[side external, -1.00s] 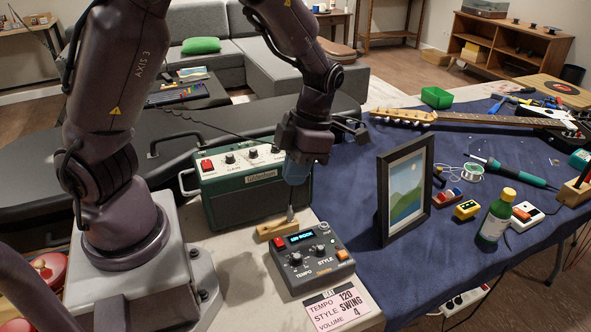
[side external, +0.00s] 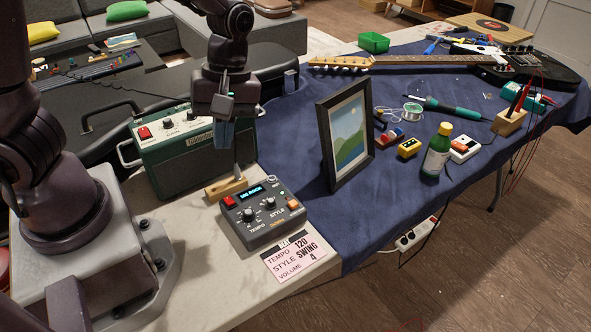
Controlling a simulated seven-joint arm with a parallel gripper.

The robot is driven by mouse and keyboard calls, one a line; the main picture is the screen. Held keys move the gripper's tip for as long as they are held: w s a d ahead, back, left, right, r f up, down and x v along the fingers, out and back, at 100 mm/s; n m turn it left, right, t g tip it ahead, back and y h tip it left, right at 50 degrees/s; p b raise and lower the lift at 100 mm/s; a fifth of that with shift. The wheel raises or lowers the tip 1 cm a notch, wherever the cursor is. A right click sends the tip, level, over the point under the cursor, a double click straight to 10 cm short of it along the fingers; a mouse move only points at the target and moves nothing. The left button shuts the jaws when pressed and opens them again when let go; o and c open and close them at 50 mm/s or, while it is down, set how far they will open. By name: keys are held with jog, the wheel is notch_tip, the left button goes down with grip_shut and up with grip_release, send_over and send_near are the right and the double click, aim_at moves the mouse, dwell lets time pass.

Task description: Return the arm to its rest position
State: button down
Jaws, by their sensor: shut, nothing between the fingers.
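My gripper (side external: 223,140) points down in the side external view, in front of the green amplifier (side external: 174,163) and up and left of the drum-machine pedal (side external: 262,213). Its jaws are shut and empty. The pedal has a lit blue display, two knobs marked TEMPO and STYLE, and red and orange buttons. A small wooden block (side external: 225,188) with a short upright piece lies just behind the pedal, below my gripper. My gripper appears apart from both. Part of the amplifier's front is hidden behind my gripper.
A picture frame (side external: 345,138) stands right of the pedal on the blue cloth (side external: 297,162). A green bottle (side external: 436,152), small pedals, a soldering iron (side external: 446,107) and a guitar (side external: 420,61) lie farther right. A note card (side external: 298,257) lies before the pedal.

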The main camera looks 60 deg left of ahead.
jog(key=s+r+m+t, duration=0.2)
jog(key=r+m+t, duration=0.2)
jog(key=r+m, duration=0.3)
jog(key=s+a+r+m+t+y, duration=0.1)
jog(key=s+r+m+t, duration=0.2)
jog(key=r+m, duration=0.4)
jog(key=shift+s+a+r+m+t, duration=0.15)
jog(key=shift+s+r+m+t, duration=0.2)
jog(key=shift+t, duration=0.35)
jog(key=c, duration=1.8)
grip_release()
jog(key=shift+w, duration=0.1)
